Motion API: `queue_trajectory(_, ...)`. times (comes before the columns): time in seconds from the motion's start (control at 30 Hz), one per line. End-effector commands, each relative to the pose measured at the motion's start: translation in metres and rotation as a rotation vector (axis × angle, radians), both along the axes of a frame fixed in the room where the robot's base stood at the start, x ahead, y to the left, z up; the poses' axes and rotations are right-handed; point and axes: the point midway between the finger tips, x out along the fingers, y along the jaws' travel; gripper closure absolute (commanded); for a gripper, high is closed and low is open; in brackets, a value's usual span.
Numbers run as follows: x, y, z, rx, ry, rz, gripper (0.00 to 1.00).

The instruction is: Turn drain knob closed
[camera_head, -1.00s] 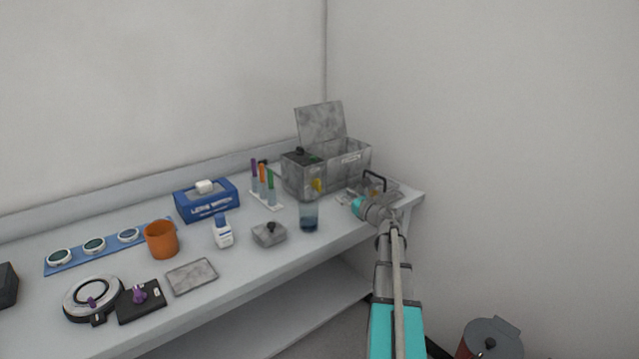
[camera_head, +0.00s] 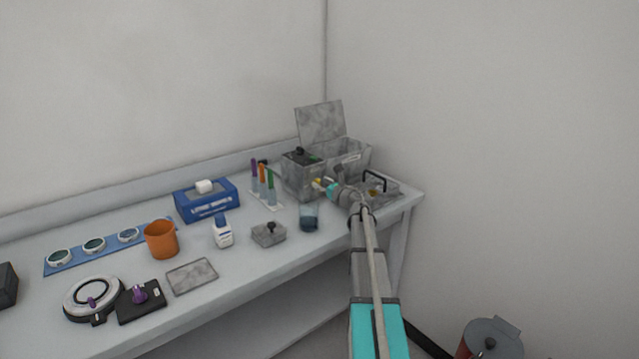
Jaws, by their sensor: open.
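The grey metal tank (camera_head: 345,158) stands at the back right of the bench with its lid (camera_head: 320,122) raised. A small yellow piece, which looks like the drain knob (camera_head: 317,183), shows low on the tank's front side. My gripper (camera_head: 324,187) is at this yellow piece, reaching in from the right, and is open. It covers part of the piece, so I cannot tell whether they touch or which way the knob is turned.
A rack of coloured tubes (camera_head: 268,200) is to the left. A tray with a black handle (camera_head: 386,187) lies to the right. A lidded grey box (camera_head: 268,234) sits near the front edge.

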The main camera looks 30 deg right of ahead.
Motion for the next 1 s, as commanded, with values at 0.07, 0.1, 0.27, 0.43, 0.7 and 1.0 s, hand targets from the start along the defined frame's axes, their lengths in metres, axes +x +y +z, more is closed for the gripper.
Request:
queue_trajectory(0.07, 0.0077, 0.0001, 0.0, 0.0, 0.0, 0.001, 0.43)
queue_trajectory(0.1, 0.0098, 0.0006, 0.0, 0.0, 0.0, 0.001, 0.43)
queue_trajectory(0.27, 0.0138, 0.0015, 0.0, 0.0, 0.0, 0.001, 0.43)
queue_trajectory(0.43, 0.0138, 0.0017, 0.0, 0.0, 0.0, 0.001, 0.43)
queue_trajectory(0.7, 0.0135, 0.0016, 0.0, 0.0, 0.0, 0.001, 0.74)
queue_trajectory(1.0, 0.0137, 0.0015, 0.0001, 0.0, 0.0, 0.001, 1.0)
